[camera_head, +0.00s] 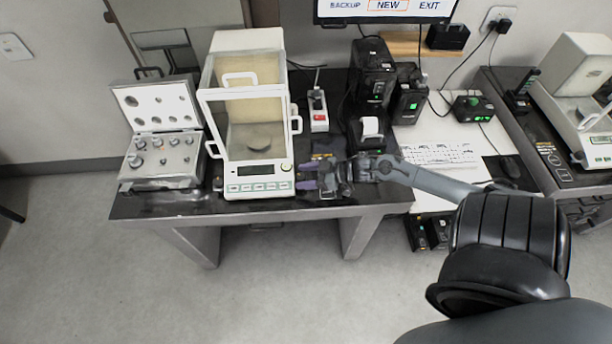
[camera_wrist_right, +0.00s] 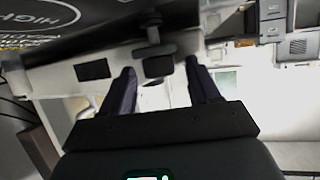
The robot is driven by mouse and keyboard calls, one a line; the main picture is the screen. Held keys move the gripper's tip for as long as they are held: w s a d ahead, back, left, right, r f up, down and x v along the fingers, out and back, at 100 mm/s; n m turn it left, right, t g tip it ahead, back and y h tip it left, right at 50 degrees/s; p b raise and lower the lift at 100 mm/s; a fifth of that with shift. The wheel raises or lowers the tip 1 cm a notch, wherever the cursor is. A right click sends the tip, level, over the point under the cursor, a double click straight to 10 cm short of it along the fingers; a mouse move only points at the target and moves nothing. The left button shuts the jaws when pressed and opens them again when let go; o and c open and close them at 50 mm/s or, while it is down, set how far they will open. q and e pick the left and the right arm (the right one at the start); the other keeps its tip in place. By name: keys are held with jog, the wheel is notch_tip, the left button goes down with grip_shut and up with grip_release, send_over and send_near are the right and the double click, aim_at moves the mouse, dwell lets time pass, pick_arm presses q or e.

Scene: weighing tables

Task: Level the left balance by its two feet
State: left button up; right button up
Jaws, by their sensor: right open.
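The left balance (camera_head: 283,184), white with a glass draft shield and a front display, stands on the dark left table (camera_head: 160,205). My right gripper (camera_head: 308,176) is open at the balance's front right corner, its fingers pointing left toward it. In the right wrist view my two dark fingers (camera_wrist_right: 160,66) are spread, and a dark stem with a wider disc (camera_wrist_right: 154,48) shows beyond and between their tips; it looks like a balance foot. I cannot tell whether a finger touches it. The feet are not clear in the head view, and no level bubble can be made out. My left gripper is out of view.
An open case of weights (camera_head: 160,150) stands left of the balance. A power strip (camera_head: 318,112), a small printer (camera_head: 370,132) and black boxes stand to its right. A keyboard (camera_head: 438,155) lies further right. A second balance (camera_head: 580,100) is on the right table.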

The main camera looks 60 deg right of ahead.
jog(key=c, duration=1)
jog(key=shift+w+d+n+g+y, duration=0.1)
jog(key=shift+d+n+g+y, duration=0.1)
jog(key=shift+n+g+y, duration=0.5)
jog(key=shift+c, duration=0.2)
jog(key=shift+n+y+b, duration=0.4)
jog(key=shift+n+y, duration=0.4)
jog(key=shift+y, duration=0.1)
jog(key=o, duration=1)
jog(key=shift+o, duration=0.2)
